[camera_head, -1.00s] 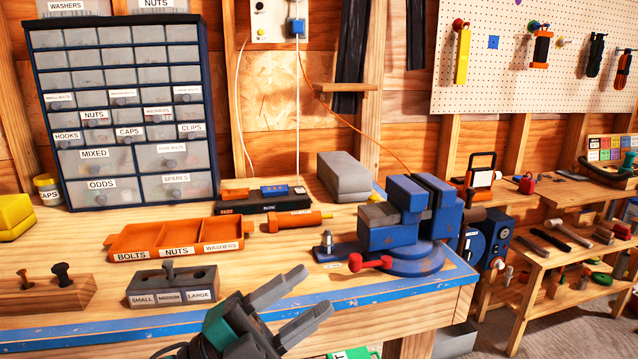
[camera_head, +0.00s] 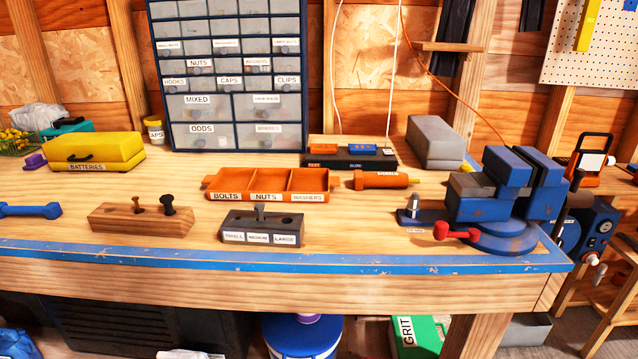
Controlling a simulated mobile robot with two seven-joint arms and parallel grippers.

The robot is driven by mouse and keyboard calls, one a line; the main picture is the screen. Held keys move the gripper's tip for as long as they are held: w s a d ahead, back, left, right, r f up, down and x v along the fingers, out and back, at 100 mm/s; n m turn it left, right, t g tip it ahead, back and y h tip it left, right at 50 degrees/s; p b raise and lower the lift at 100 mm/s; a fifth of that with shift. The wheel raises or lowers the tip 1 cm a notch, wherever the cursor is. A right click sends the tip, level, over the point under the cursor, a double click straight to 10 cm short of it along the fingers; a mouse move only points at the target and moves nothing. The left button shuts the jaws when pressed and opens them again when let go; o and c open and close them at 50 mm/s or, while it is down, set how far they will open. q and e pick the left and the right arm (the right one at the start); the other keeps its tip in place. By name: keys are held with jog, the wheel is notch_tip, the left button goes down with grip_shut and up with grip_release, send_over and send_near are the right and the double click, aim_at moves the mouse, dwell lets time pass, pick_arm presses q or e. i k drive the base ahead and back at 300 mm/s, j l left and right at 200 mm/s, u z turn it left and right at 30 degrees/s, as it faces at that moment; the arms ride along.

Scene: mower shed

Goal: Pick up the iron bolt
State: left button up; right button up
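Several bolt-like pieces stand on the workbench, and I cannot tell by material which is the iron one. A wooden block (camera_head: 125,220) at the left holds a dark, wide-headed bolt (camera_head: 168,203) and a smaller dark one (camera_head: 139,204), both upright. A grey block (camera_head: 262,232) labelled small, medium and large holds a grey bolt (camera_head: 260,213) upright in its middle part. A small silvery piece (camera_head: 413,206) stands on the blue plate left of the vise. Neither of my grippers is in view.
An orange tray (camera_head: 266,186) labelled bolts, nuts and washers lies behind the grey block. A blue vise (camera_head: 500,207) stands at the right. A yellow case (camera_head: 96,152) and blue dumbbell-shaped piece (camera_head: 28,210) are at the left. Bare bench lies around the blocks.

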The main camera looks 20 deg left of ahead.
aim_at(166, 199)
jog(key=u, duration=1.3)
